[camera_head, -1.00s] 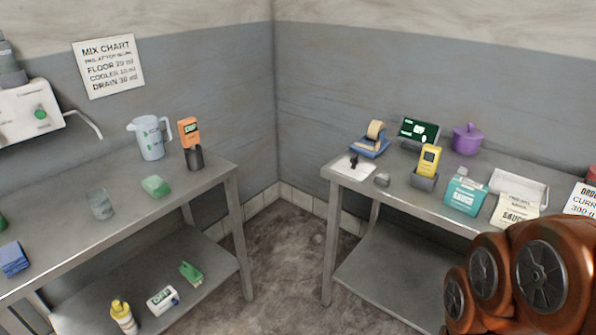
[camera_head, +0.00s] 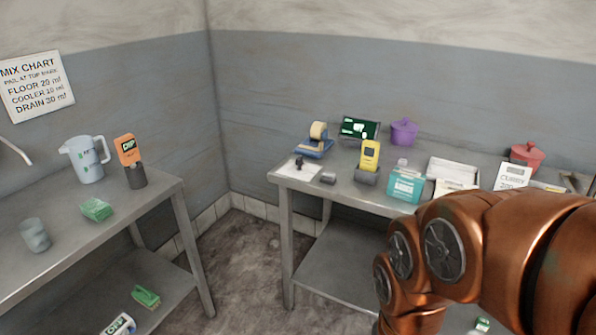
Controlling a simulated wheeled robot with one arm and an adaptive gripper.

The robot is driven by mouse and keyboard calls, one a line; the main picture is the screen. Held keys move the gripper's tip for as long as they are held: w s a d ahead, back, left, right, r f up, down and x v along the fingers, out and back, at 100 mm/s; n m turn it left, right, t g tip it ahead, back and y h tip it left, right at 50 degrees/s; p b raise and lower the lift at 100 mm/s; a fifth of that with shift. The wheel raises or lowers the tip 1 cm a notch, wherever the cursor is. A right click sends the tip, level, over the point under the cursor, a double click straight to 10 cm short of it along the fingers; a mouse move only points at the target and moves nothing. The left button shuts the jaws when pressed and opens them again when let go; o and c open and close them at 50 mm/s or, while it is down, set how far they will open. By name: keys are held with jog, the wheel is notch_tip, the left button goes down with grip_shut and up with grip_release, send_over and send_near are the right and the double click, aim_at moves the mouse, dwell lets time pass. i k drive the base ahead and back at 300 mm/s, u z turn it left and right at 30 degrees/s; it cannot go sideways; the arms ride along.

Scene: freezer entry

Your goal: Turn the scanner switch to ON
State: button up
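A yellow handheld device (camera_head: 370,155) stands upright in a dark grey cradle (camera_head: 367,177) on the right-hand metal table (camera_head: 330,186). It may be the scanner, but I cannot tell for sure. No switch can be made out on it at this size. An orange-faced device (camera_head: 128,149) stands in a dark holder (camera_head: 136,176) on the left-hand table (camera_head: 150,192); I cannot tell what it is. My copper-coloured arm fills the lower right and covers part of the right-hand table. My gripper is out of view.
Near the yellow device are a blue tape dispenser (camera_head: 314,146), a green-screened sign (camera_head: 359,128), a teal box (camera_head: 405,184), a purple pot (camera_head: 403,131) and a white tray (camera_head: 453,171). A red pot (camera_head: 526,154) stands further right. Bare floor (camera_head: 245,262) lies between the tables.

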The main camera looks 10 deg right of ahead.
aim_at(299, 162)
jog(key=u, duration=0.1)
jog(key=i, duration=0.9)
jog(key=u, duration=0.65)
